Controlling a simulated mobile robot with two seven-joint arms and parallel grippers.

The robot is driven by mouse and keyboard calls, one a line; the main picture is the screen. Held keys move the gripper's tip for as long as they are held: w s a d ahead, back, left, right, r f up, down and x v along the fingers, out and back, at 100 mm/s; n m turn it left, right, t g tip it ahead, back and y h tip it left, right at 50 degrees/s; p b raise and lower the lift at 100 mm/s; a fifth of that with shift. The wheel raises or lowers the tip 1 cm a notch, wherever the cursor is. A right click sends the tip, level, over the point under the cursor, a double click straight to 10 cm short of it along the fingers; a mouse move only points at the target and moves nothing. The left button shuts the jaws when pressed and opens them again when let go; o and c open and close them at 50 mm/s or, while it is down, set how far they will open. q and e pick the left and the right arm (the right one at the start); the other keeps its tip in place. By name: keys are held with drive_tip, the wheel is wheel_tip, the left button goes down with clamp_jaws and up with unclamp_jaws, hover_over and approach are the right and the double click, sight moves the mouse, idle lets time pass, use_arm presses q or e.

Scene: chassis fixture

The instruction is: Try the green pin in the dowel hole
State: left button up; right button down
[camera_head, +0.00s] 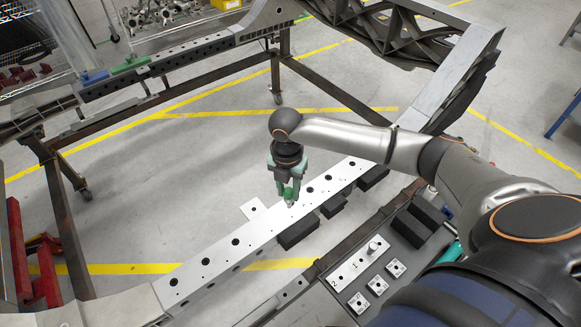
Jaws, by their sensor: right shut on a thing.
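My right gripper (289,190) points down over the near chassis rail (222,254), near the rail's middle. It is shut on the green pin (289,192), which shows between the fingertips. The pin's lower end is at the rail's top face; I cannot tell whether it is in a hole or just above one. The rail's top face has a row of dark round holes, several of them in view on both sides of the gripper. My left gripper is not in view.
A grey tray (408,262) at the lower right holds a plate marked 1 and 2 (345,274) with a metal pin, and several small square blocks (378,285). Black blocks (298,232) sit beside the rail. A red stand (20,262) is at the left. The floor inside the frame is clear.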

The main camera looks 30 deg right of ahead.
drive_tip(key=w+d+r+n, duration=0.2)
drive_tip(key=w+d+n, duration=0.15)
drive_tip(key=n, duration=0.55)
drive_tip(key=f+b, duration=0.1)
drive_tip(key=f, duration=0.1)
drive_tip(key=f+b, duration=0.4)
drive_tip(key=shift+w+a, duration=0.1)
drive_tip(key=shift+a, duration=0.15)
drive_tip(key=shift+r+p, duration=0.1)
drive_tip(key=shift+p, duration=0.4)
idle(0.4)
drive_tip(key=shift+p, duration=0.55)
drive_tip(key=shift+f, duration=0.25)
idle(0.5)
drive_tip(key=shift+f+b, duration=0.7)
drive_tip(key=shift+f, duration=0.3)
